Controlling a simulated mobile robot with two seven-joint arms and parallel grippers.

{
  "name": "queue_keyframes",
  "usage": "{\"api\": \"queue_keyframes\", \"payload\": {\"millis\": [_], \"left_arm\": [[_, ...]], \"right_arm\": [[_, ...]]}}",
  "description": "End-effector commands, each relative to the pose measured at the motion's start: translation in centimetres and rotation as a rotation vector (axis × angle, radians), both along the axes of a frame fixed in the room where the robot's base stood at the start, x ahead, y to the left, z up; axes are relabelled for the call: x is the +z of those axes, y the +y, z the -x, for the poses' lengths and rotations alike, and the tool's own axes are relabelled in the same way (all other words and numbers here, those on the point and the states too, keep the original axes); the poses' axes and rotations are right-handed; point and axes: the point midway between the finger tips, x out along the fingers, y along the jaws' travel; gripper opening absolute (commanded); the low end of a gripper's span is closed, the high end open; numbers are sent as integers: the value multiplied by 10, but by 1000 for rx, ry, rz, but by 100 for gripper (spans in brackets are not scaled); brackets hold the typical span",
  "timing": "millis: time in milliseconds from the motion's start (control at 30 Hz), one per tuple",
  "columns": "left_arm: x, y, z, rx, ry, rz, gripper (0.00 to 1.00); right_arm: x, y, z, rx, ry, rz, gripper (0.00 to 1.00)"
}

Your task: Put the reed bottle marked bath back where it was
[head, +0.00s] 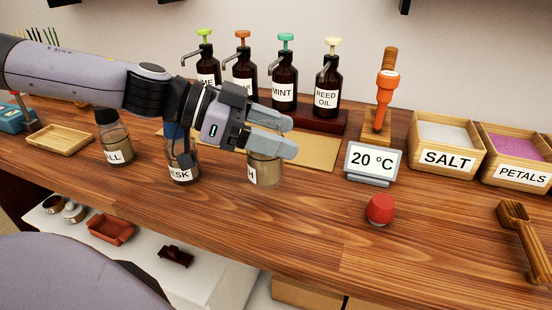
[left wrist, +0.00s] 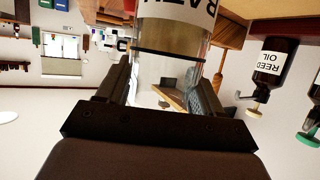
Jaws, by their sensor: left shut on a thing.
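My left gripper (head: 281,136) is shut on the bath bottle (head: 266,173), a clear bottle with pale brown contents. In the head view the fingers cover its upper part and only the H of its label shows. In the left wrist view the bath bottle (left wrist: 172,47) sits between both fingers, its label upside down and partly cut off. I cannot tell whether its base touches the counter. A bottle marked ESK (head: 183,170), its label partly hidden, stands to its left under my wrist. A bottle marked ALL (head: 116,145) stands farther left. My right gripper is not in view.
Several brown pump bottles, including reed oil (head: 327,88), stand on a dark rack (head: 335,123) behind. A 20 °C display (head: 373,160) and a red knob (head: 380,209) are to the right. A wooden tray (head: 61,141) lies left. The front counter is mostly clear.

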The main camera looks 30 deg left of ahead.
Motion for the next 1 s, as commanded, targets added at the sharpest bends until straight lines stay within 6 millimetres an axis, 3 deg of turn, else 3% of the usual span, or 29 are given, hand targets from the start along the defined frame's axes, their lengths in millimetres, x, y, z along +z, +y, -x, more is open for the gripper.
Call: {"api": "queue_keyframes", "payload": {"millis": [300,767,800,833,867,1000], "left_arm": [[-40,0,0,1,1,2,20],[-46,0,0,1,-2,0,20],[-45,0,0,1,0,0,79],[-45,0,0,1,0,0,89],[-45,0,0,1,0,0,92],[-45,0,0,1,0,0,92]], "right_arm": [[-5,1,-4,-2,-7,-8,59],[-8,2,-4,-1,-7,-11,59],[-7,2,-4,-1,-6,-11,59],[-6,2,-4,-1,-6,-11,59],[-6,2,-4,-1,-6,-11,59],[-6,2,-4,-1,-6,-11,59]]}}
